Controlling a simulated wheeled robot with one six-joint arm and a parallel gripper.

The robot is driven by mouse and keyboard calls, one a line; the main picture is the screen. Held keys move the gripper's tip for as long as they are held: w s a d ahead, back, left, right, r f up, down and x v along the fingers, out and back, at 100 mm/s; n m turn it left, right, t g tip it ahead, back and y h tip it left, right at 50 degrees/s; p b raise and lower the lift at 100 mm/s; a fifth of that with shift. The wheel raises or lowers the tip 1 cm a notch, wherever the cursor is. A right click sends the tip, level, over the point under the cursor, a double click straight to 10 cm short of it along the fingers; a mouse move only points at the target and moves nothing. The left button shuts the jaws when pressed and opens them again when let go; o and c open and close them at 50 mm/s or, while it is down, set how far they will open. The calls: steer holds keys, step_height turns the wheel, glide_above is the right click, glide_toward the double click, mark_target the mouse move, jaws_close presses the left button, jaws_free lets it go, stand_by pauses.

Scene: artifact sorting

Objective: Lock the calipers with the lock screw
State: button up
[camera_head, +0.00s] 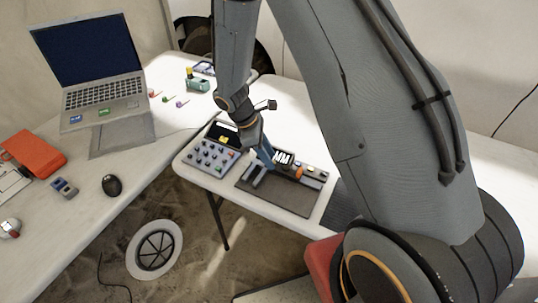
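What seem to be the calipers (312,180) lie on a dark grey mat (280,205) near the front edge of the white table. They show a grey body, a white panel with black marks and a small orange part (299,173). The lock screw is too small to tell apart. My gripper (268,161) points down at the calipers, over their left part beside the white panel. Its fingertips are small and partly merge with the calipers, so I cannot tell whether they are open or touching anything.
A laptop (100,95), black mouse (112,185) and orange case (38,152) are on the left table. A green-grey item (198,84) stands behind. My arm hides much of the right side.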

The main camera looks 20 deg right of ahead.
jaws_close()
